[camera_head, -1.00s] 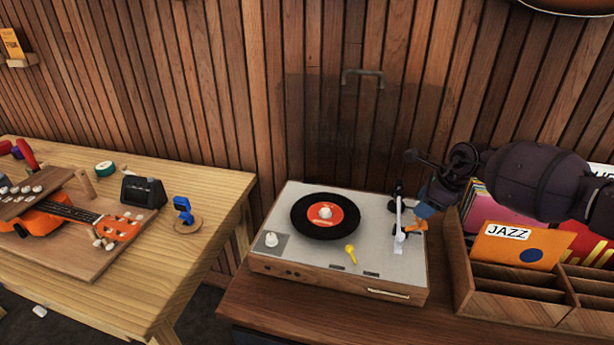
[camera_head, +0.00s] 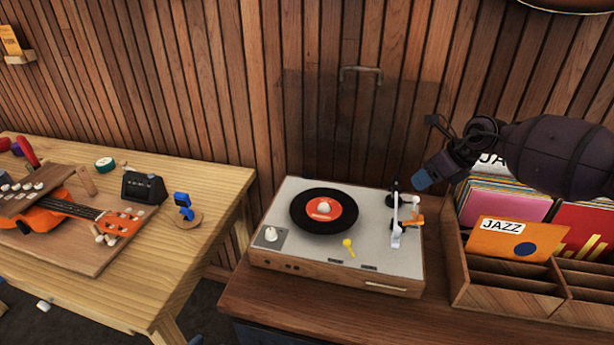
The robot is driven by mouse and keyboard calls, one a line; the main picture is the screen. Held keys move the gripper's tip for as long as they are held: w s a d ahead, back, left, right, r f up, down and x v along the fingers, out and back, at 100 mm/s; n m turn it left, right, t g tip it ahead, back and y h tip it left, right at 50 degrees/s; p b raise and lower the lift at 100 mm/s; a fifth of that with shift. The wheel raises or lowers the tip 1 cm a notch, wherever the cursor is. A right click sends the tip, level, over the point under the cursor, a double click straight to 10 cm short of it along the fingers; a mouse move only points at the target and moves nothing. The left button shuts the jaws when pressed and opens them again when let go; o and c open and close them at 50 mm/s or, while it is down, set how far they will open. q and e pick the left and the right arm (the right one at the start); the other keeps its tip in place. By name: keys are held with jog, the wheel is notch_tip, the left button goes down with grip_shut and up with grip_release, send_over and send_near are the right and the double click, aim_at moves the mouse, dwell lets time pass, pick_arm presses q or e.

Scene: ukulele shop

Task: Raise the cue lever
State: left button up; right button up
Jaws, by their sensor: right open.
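The turntable (camera_head: 295,247) stands on the wooden cabinet with a black record (camera_head: 323,211) on its platter. A white tonearm (camera_head: 396,222) is at its right side. A small orange lever (camera_head: 416,219), which looks like the cue lever, sits just right of the tonearm, partly behind it; its exact tilt is too small to tell. A yellow lever (camera_head: 348,247) lies on the front part of the deck. My right gripper (camera_head: 422,181), with blue fingertips, is open and empty above and behind the orange lever, apart from it. My left gripper is not in view.
A wooden record crate (camera_head: 459,270) with a JAZZ sleeve (camera_head: 510,243) stands close to the turntable's right. The turntable's clear raised lid (camera_head: 335,120) is behind it. A workbench (camera_head: 210,190) with an orange ukulele (camera_head: 118,224) is at left, across a gap.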

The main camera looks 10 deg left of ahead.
jog(key=s+a+r+m+g+y, duration=0.1)
jog(key=s+a, duration=0.3)
jog(key=a, duration=0.9)
jog(key=s+a+r+m+y+p, duration=0.1)
jog(key=s+a+m, duration=0.2)
jog(key=a, duration=1)
jog(key=shift+s+r+g+p, duration=0.2)
jog(key=shift+s+g+p, duration=0.15)
jog(key=shift+s, duration=0.85)
